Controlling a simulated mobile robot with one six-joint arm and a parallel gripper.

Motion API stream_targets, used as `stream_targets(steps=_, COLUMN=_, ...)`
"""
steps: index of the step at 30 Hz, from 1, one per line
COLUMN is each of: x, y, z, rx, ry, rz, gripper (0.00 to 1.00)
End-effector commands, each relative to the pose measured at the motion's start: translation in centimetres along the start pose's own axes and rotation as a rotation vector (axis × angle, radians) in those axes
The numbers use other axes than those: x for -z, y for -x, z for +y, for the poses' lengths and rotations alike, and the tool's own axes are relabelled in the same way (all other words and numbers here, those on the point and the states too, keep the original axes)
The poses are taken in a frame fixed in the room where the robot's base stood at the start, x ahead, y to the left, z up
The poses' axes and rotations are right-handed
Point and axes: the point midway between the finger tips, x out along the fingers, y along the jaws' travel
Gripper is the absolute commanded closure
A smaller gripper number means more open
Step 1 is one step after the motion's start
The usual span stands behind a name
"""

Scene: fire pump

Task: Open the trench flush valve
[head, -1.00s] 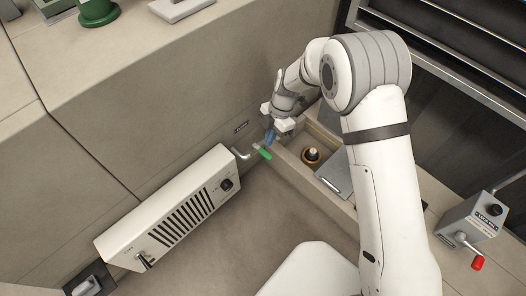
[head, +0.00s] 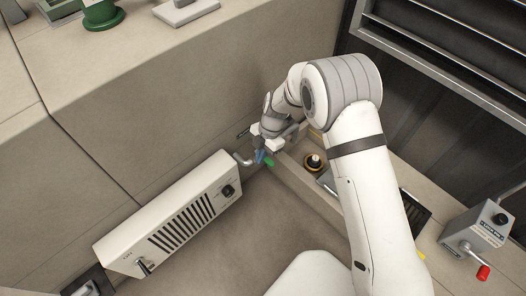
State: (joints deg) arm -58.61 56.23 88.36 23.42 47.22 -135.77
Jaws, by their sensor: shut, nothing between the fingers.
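The trench flush valve shows as a small green handle (head: 269,161) by a bent grey pipe (head: 243,160), at the corner where the back wall meets the trench curb. The valve body and part of the handle are hidden behind my gripper.
A white louvred box (head: 181,215) with a black knob stands just left of the valve. A recess right of it holds a brass-ringed fitting (head: 314,161). A grey box with a red-tipped lever (head: 483,272) is at far right. The floor in front is clear.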

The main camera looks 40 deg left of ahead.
Motion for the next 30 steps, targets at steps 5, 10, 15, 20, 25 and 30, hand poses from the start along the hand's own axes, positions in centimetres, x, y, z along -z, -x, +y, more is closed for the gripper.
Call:
stream_targets(steps=5, x=-0.1, y=-4.4, z=-0.1, rx=0.002, ry=-0.001, rz=0.001, gripper=1.0)
stream_targets(steps=10, x=-1.5, y=-6.0, z=0.1, rx=-0.005, ry=-0.003, rz=-0.002, gripper=1.0)
stream_targets(steps=15, x=-3.5, y=-5.1, z=0.0, rx=-0.002, ry=-0.002, rz=-0.001, gripper=1.0)
stream_targets(steps=20, x=-3.8, y=-4.7, z=0.0, rx=-0.001, ry=-0.001, rz=0.0, gripper=1.0)
stream_targets(steps=25, x=-3.8, y=-4.7, z=0.0, rx=-0.001, ry=-0.001, rz=0.0, gripper=1.0)
stream_targets(steps=30, x=-3.7, y=-4.8, z=0.1, rx=0.003, ry=0.01, rz=0.0, gripper=1.0)
